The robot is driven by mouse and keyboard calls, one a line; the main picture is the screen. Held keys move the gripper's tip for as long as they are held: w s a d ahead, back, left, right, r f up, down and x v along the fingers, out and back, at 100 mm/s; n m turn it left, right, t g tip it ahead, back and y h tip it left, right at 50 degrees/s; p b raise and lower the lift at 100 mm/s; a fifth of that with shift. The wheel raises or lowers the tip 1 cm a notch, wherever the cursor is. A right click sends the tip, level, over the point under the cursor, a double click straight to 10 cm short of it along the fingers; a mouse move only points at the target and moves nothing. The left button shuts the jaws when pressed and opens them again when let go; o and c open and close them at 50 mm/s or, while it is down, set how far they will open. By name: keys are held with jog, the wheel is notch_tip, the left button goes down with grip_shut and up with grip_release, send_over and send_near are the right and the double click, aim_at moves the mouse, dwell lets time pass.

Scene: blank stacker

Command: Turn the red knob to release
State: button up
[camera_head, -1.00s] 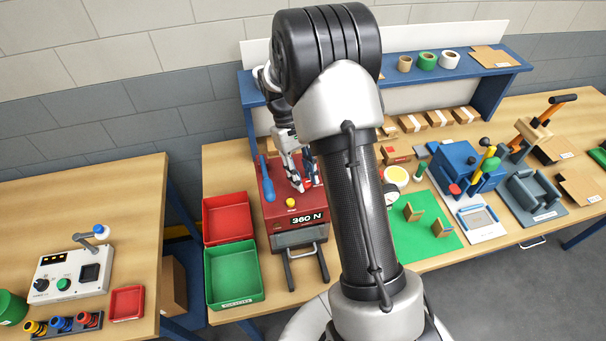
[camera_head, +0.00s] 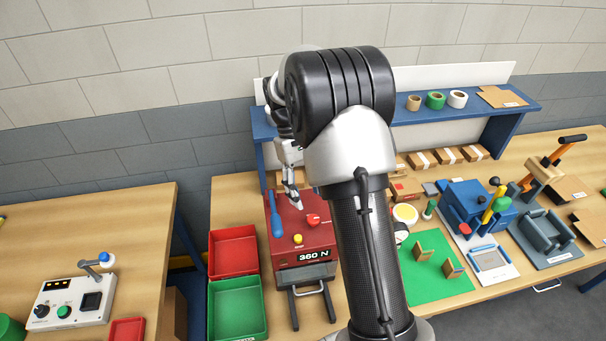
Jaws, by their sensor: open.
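The red knob (camera_head: 313,220) sits on top of a red machine (camera_head: 291,246) whose front display reads 360 N. A yellow button (camera_head: 298,239) is in front of the knob, and a blue handle (camera_head: 276,222) stands at the machine's left. My gripper (camera_head: 294,203) is above the back of the machine top, up and left of the knob in the picture. It is open and holds nothing that I can see. The knob is in plain view, apart from the fingers. Part of my gripper is hidden behind my arm.
A red bin (camera_head: 233,253) and a green bin (camera_head: 237,307) stand left of the machine. A blue shelf (camera_head: 470,101) with tape rolls runs behind. A green mat (camera_head: 432,268) and a blue press (camera_head: 482,207) are right of my arm.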

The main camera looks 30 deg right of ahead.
jog(key=v, duration=0.5)
jog(key=shift+w+r, duration=0.1)
jog(key=shift+r, duration=0.2)
